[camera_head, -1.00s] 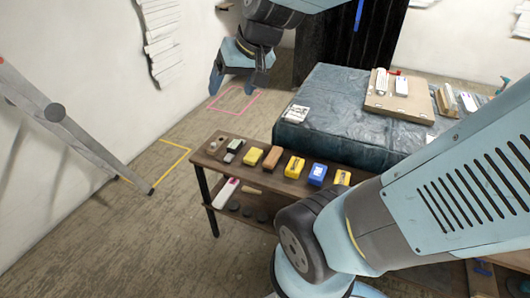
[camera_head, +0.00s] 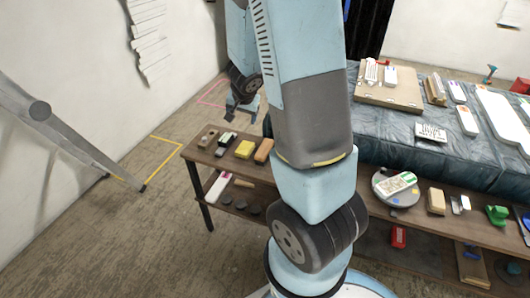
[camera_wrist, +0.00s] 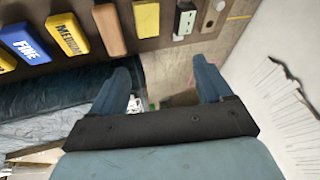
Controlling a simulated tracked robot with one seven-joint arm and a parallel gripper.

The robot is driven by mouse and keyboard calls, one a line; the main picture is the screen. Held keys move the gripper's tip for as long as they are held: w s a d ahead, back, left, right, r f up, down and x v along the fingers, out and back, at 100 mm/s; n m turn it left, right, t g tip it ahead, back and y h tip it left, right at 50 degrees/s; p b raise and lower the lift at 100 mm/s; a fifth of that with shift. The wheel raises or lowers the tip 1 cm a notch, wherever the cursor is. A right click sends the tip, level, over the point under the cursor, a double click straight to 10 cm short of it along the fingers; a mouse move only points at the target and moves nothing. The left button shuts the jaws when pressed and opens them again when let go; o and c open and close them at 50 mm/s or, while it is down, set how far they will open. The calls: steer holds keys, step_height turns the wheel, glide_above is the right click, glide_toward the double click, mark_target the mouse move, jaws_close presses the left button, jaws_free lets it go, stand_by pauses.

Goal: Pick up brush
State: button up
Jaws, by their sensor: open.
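No item shows clearly as a brush; several small items lie in a row on the brown wooden bench. In the head view these include a brown block with a pale knob (camera_head: 208,138), a dark-and-pale item (camera_head: 227,140), a yellow block (camera_head: 245,149) and an orange-brown block (camera_head: 264,150). The wrist view shows the orange-brown block (camera_wrist: 109,28), a yellow block marked MEDIUM (camera_wrist: 67,33) and a blue block marked FINE (camera_wrist: 25,42). My gripper (camera_wrist: 163,68) is open and empty, with the row beyond its fingers. In the head view my arm partly hides it and part of the row.
The bench (camera_head: 465,234) has a lower shelf with more items. A blue-grey covered table (camera_head: 390,135) behind it carries boards and blocks. A grey slanted frame (camera_head: 60,130) stands at left by the white wall.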

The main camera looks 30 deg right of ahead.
mark_target(264, 147)
steer(key=shift+s+d+f+m+g+h, duration=0.1)
steer(key=shift+d+f+m+g+h, duration=0.2)
steer(key=shift+d+f, duration=1.65)
steer(key=shift+s+d+f+m+g+h, duration=0.1)
steer(key=shift+d+f+m+g+h, duration=0.35)
steer(key=shift+f, duration=2.6)
steer(key=shift+s+d+f+m+g+h, duration=0.1)
steer(key=shift+d+f+g+h, duration=0.25)
steer(key=shift+d+f, duration=1.7)
steer(key=shift+a+f+x, duration=0.1)
steer(key=shift+a+x, duration=0.1)
steer(key=shift+x, duration=0.8)
steer(key=shift+a+f+x, duration=0.1)
steer(key=shift+a+x, duration=0.15)
steer(key=shift+x, duration=0.75)
steer(key=shift+a+x, duration=0.2)
steer(key=shift+x, duration=0.8)
steer(key=shift+f, duration=0.25)
steer(key=shift+c, duration=0.3)
steer(key=c, duration=1)
